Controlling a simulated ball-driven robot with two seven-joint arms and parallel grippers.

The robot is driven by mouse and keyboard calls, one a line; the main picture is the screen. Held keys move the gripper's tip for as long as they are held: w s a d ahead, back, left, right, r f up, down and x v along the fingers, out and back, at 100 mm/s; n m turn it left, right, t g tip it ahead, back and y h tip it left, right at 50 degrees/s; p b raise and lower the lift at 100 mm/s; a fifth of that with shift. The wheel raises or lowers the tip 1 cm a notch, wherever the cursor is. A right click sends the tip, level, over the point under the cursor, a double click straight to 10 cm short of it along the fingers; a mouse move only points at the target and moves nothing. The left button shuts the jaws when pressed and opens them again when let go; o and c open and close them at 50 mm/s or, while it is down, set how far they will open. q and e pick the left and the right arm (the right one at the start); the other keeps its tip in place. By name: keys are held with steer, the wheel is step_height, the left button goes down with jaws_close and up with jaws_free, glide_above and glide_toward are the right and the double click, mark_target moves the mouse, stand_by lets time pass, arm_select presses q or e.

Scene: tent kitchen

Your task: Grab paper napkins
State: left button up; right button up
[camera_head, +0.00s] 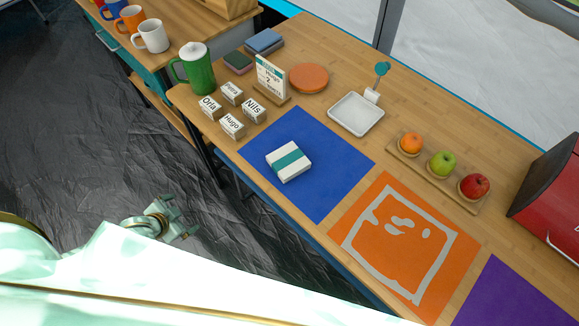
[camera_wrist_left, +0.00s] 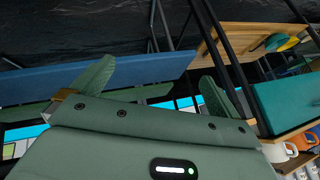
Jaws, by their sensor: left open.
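The paper napkins (camera_head: 288,161) are a white pack with a teal band, lying on the blue mat (camera_head: 325,192) on the wooden table. My left gripper (camera_head: 182,217) is open and empty. In the head view it is left of and below the napkins, over the dark floor and apart from the table's near edge. In the left wrist view its two green fingers (camera_wrist_left: 157,74) are spread with nothing between them, and the napkins do not show there. My right gripper is not in view.
A green pitcher (camera_head: 194,70), name blocks (camera_head: 232,125), a sign (camera_head: 271,79) and a white tray (camera_head: 356,114) stand behind the napkins. An orange mat (camera_head: 447,262) and a fruit board (camera_head: 411,152) lie to the right. The blue mat around the napkins is clear.

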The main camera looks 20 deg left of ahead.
arm_select(q)
steer(key=w+d+r+m+t+h+b, duration=0.1)
steer(key=w+d+r+t+h, duration=0.1)
steer(key=w+d+r, duration=0.3)
steer(key=t+h, duration=0.1)
steer(key=h, duration=0.5)
glide_toward(287, 160)
steer(key=w+d+f+b, duration=0.1)
steer(key=b, duration=0.1)
steer(key=w+d+f+b, duration=0.1)
steer(key=w+f+b, duration=0.1)
steer(key=shift+w+b, duration=0.1)
steer(key=shift+b, duration=0.25)
steer(key=x, duration=0.1)
steer(key=b+x, duration=0.1)
steer(key=x, duration=0.1)
steer(key=b+x, duration=0.1)
steer(key=x, duration=0.1)
steer(key=shift+d+r, duration=0.25)
steer(key=shift+r, duration=0.1)
steer(key=shift+w+d+f+b, duration=0.1)
steer(key=shift+w+d+b, duration=0.2)
steer(key=shift+w+b, duration=0.1)
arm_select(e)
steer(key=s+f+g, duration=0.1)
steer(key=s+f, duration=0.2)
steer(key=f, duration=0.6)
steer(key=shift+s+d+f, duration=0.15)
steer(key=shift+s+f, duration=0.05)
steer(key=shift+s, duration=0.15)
